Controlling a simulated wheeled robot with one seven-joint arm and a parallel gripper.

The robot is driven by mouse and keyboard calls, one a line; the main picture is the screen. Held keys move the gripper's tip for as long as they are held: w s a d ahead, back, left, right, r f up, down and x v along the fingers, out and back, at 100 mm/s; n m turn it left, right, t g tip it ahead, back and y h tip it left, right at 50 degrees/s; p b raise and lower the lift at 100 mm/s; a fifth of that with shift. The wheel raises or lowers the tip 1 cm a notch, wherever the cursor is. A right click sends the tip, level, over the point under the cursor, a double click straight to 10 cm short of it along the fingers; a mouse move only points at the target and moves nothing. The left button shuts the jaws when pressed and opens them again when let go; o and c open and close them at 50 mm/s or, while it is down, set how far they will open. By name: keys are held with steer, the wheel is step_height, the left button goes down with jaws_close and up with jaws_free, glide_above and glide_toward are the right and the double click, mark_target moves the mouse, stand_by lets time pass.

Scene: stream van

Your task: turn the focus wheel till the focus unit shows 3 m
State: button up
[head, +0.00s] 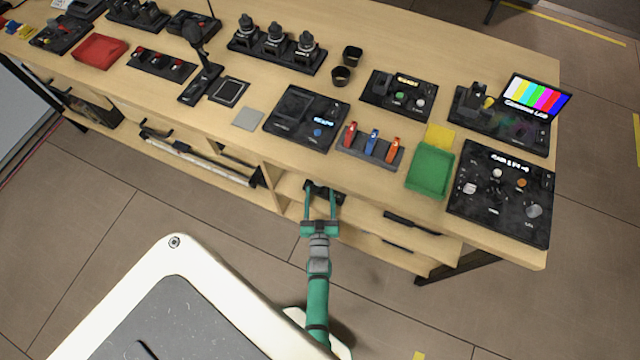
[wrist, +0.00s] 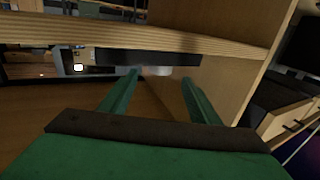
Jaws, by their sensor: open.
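My gripper (head: 321,200) is open at the front edge of the long desk, below its top. In the wrist view its two green fingers (wrist: 160,78) stand apart. A dark block (wrist: 148,58) sits under a wooden edge just ahead of the fingertips, with a pale rounded part (wrist: 157,71) below it, between the fingers in the picture. I cannot tell whether this part is the focus wheel, or whether a finger touches it. No focus reading is legible. Several black units with small displays stand on the desk, and I cannot tell which is the focus unit.
On the desk (head: 450,50) are a black panel with knobs (head: 500,193), a green tray (head: 430,171), a three-lever unit (head: 370,147) and a colour-bar monitor (head: 535,97). Open shelves and drawers (head: 400,238) lie below the top. A wooden upright (wrist: 225,50) stands right of my fingers.

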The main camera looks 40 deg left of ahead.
mark_target(320, 187)
steer(key=shift+x, duration=2.25)
steer(key=shift+w, duration=0.1)
steer(key=c, duration=1.1)
